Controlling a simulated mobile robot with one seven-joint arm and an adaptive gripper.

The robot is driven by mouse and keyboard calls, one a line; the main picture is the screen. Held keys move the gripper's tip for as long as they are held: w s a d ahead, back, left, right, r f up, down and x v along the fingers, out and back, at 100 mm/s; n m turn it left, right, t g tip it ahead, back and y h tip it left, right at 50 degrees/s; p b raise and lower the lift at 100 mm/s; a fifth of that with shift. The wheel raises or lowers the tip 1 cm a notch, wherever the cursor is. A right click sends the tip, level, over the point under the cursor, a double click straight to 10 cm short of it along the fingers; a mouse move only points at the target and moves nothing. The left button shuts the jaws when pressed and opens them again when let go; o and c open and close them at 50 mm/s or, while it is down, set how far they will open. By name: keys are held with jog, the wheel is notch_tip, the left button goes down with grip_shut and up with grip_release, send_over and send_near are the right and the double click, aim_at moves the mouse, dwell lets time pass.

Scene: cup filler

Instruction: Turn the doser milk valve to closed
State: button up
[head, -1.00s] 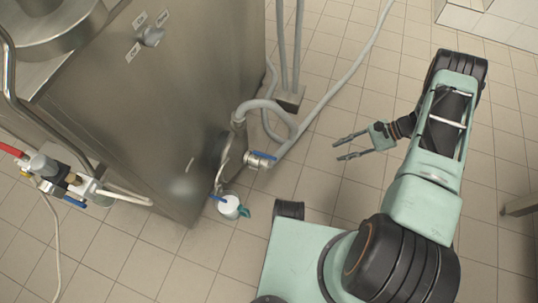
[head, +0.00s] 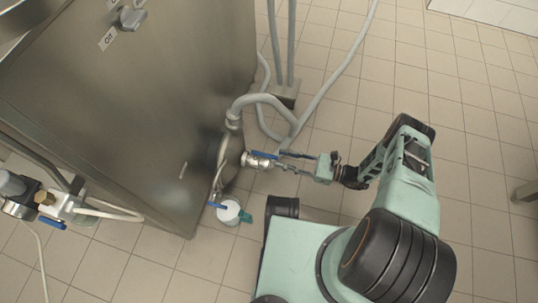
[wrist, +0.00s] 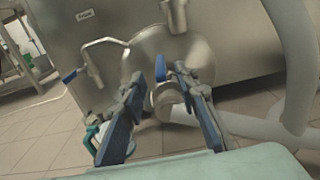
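The valve with a blue lever (head: 262,154) sits on the pipe fitting low at the machine's right side, and its lever lies roughly along the metal valve body. In the wrist view the blue lever (wrist: 162,67) stands between the far ends of my fingers, above the pale valve body. My gripper (head: 281,161) is open and reaches left to the valve. It also shows in the wrist view (wrist: 171,68), one finger on each side of the lever. I cannot tell whether either finger touches it.
The steel machine (head: 130,120) fills the left. A thick grey hose (head: 265,99) curves above the valve. A white jug with a teal handle (head: 229,212) stands below a blue-handled tap (head: 217,205). A black round object (head: 284,207) is near my base.

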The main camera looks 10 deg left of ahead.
aim_at(269, 155)
jog(key=a, duration=0.6)
jog(key=shift+w, duration=0.25)
jog(key=shift+c, duration=0.5)
grip_shut()
